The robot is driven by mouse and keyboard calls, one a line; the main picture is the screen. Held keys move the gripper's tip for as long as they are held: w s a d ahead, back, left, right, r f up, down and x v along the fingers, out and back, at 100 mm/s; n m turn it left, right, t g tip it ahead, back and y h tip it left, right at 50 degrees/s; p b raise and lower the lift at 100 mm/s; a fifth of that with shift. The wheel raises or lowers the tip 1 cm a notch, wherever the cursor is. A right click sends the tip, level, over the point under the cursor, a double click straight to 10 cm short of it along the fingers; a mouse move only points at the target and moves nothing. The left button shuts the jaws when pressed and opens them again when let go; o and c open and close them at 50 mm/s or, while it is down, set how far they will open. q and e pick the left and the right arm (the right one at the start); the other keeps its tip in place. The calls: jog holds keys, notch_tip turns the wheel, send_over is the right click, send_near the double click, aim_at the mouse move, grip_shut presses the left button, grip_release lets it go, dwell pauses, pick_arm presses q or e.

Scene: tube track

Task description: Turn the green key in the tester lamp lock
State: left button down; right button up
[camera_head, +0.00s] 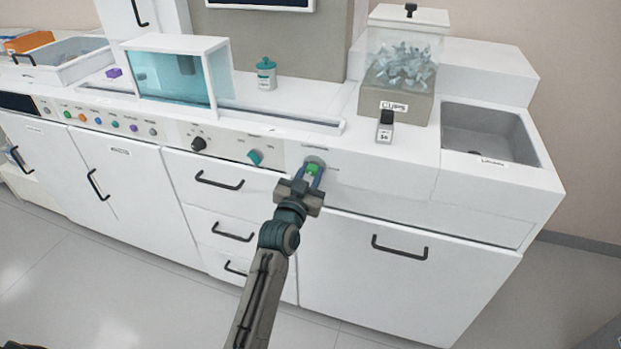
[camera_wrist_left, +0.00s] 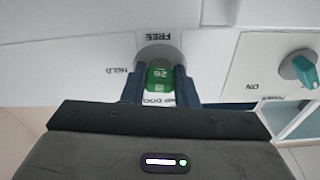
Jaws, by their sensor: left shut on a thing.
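The green key (camera_head: 312,169) is at the round grey lock (camera_head: 317,161) on the front panel of the white counter. In the left wrist view the green key (camera_wrist_left: 159,77) shows pale marks on its face, with the grey lock ring (camera_wrist_left: 158,54) around its top. My left gripper (camera_head: 309,178) is shut on the green key, one finger on each side of it, and it also shows in the left wrist view (camera_wrist_left: 159,88). Labels reading FREE and HELD stand by the lock in the wrist view. The fingers hide part of the key. My right gripper is not in view.
A teal knob (camera_head: 255,157) and a black knob (camera_head: 198,144) sit on the panel left of the lock. A drawer handle (camera_head: 219,181) sticks out below.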

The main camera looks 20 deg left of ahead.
pick_arm(q)
jog(key=shift+m+b, duration=0.6)
jog(key=shift+m, duration=0.4)
jog(key=shift+f+m+h+b, duration=0.15)
jog(key=shift+m+h+b, duration=0.15)
jog(key=shift+m+b, duration=0.6)
jog(key=shift+m, duration=0.9)
jog(key=shift+a+b, duration=0.1)
jog(key=shift+b, duration=0.25)
